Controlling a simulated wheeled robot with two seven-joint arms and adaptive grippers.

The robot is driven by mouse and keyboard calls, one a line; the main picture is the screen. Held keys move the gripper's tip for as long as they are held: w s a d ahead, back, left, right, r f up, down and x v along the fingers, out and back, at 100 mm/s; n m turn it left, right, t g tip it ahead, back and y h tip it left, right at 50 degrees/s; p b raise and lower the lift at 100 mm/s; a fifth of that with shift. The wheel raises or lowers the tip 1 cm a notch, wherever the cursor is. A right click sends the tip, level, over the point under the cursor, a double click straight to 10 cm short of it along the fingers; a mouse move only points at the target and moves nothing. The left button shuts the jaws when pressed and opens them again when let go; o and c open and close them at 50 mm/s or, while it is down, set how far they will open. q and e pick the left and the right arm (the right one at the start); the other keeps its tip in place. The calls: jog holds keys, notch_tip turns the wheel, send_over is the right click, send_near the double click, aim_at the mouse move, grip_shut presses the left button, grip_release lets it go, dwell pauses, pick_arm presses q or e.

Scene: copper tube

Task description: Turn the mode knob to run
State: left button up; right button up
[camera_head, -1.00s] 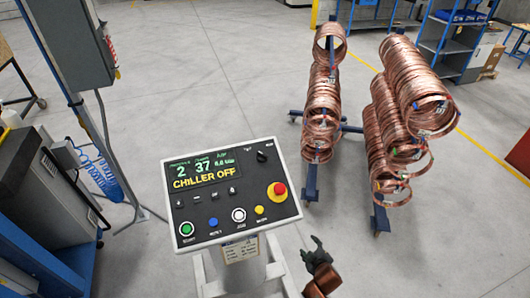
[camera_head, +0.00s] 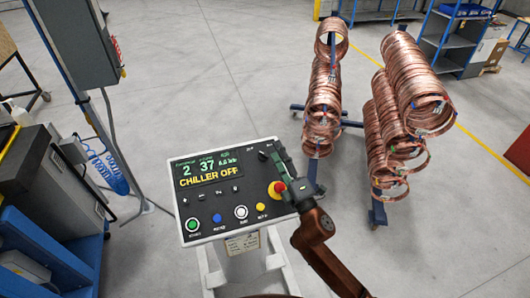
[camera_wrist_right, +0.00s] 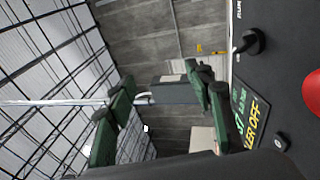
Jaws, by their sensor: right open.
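The mode knob (camera_head: 263,155) is a small black knob at the top right of the control panel (camera_head: 202,213). It shows large in the right wrist view (camera_wrist_right: 250,42), at the upper right. The display (camera_head: 208,171) reads "CHILLER OFF". My left gripper is not in view.
Copper coil racks (camera_head: 323,110) stand behind at the right. A grey cabinet post (camera_head: 85,50) is at the left. Open floor (camera_head: 200,90) lies behind the panel.

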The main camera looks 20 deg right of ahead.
jog(key=s+a+r+n+g+y, duration=0.1)
jog(key=a+r+n+y, duration=0.3)
jog(key=a+n+y, duration=0.25)
jog(key=s+a+r+n+g+y, duration=0.1)
jog(key=a+r+n+g+y, duration=0.1)
jog(key=a+r+n+y, duration=0.45)
jog(key=s+a+f+n+g+y, duration=0.1)
jog(key=s+a+f+n+g, duration=0.1)
jog(key=a+n+g, duration=0.5)
jog(key=s+a+f+n+g+y, duration=0.1)
jog(key=s+a+f+n+g, duration=0.15)
jog(key=a+n, duration=0.45)
jog(key=n+g+h, duration=0.3)
jog(key=n+h, duration=1.3)
jog(key=h, duration=0.3)
send_near(265, 153)
jog(key=f, duration=0.2)
jog(key=shift+t, duration=0.25)
jog(key=p+x, duration=0.1)
jog(key=x, duration=0.2)
jog(key=p+x, duration=0.1)
jog(key=x, duration=0.3)
jog(key=shift+w+f, duration=0.1)
jog(key=shift+w, duration=0.3)
jog(key=shift+c, duration=0.3)
